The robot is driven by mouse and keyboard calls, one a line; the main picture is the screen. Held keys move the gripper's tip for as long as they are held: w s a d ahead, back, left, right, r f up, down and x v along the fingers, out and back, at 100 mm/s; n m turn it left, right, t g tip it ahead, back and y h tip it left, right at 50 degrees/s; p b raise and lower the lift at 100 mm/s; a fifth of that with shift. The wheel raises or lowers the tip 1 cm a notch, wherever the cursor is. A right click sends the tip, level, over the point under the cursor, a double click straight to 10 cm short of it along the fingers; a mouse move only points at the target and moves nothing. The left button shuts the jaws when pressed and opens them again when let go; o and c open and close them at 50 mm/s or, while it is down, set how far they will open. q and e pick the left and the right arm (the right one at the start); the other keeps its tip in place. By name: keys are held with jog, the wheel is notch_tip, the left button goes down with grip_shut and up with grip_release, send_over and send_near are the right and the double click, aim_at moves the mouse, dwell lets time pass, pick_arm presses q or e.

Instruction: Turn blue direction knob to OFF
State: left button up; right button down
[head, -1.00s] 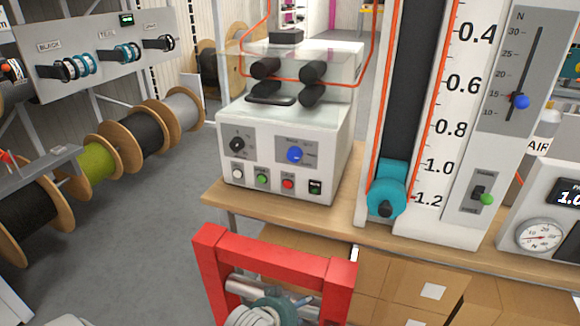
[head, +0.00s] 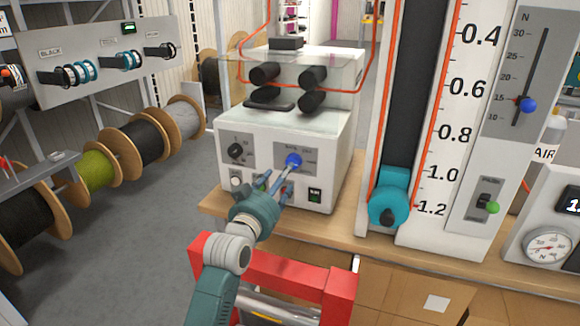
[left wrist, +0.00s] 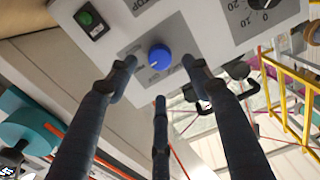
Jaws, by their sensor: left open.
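The blue direction knob (head: 293,160) is on a grey plate on the front panel of the white machine (head: 335,140). It also shows in the left wrist view (left wrist: 159,57), with a pale pointer mark on its face. My left gripper (head: 279,174) is in front of the panel, just below and left of the knob in the head view. Its dark fingers (left wrist: 160,85) are spread apart around the knob's position in the wrist view, with nothing between them. I cannot tell whether a fingertip touches the knob. The label text is too small to read. My right gripper is not in view.
A black knob (head: 235,150) sits left on the panel. A red frame (head: 300,285) stands in front of the bench. A tall scale column stands to the right.

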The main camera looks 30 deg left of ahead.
pick_arm(q)
jog(key=x, duration=0.7)
jog(key=shift+w, duration=0.15)
jog(key=shift+f+p, duration=0.1)
jog(key=shift+p, duration=0.2)
jog(key=c, duration=1.2)
